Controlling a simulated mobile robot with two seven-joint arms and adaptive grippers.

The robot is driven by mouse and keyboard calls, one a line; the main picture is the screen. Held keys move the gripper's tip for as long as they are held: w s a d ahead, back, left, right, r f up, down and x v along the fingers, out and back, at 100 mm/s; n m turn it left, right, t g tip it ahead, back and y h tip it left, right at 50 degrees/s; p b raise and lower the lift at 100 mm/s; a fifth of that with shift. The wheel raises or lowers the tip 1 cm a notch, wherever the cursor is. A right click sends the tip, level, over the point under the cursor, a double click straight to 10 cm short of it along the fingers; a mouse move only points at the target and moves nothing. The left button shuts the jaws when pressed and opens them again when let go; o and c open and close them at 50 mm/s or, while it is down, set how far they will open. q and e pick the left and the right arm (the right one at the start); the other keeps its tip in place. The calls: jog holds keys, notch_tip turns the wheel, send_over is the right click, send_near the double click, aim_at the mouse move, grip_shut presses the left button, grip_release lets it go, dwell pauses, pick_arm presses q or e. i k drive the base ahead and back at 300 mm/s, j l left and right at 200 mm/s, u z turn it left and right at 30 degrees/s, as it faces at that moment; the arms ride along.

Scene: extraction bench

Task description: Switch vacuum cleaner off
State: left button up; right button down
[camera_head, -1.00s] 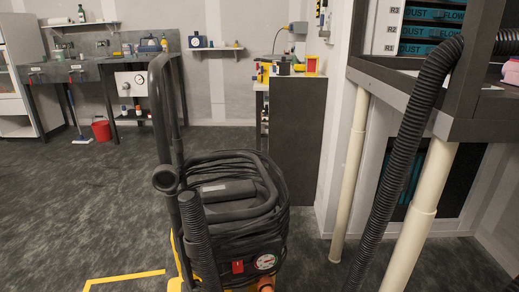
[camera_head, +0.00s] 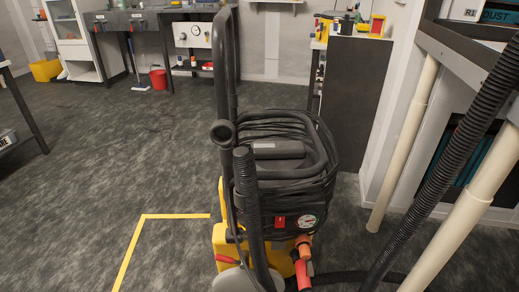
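The vacuum cleaner (camera_head: 283,155) stands on the dark floor in the middle of the view. It has a black top wrapped in black cable, a yellow lower body (camera_head: 229,247) and a tall black handle (camera_head: 221,62). A small red switch (camera_head: 280,221) sits on its front, left of a round white dial (camera_head: 308,221). The switch's setting is too small to tell. An orange hose fitting (camera_head: 303,246) is below the dial. Neither of my grippers is in view.
A yellow floor line (camera_head: 143,216) runs left of the vacuum. A dark cabinet (camera_head: 353,97) is behind the vacuum. The floor to the left is open.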

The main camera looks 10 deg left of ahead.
aim_at(280, 222)
jog(key=j, duration=0.85)
jog(key=k+j, duration=0.1)
jog(key=j, duration=0.7)
jog(key=z, duration=0.05)
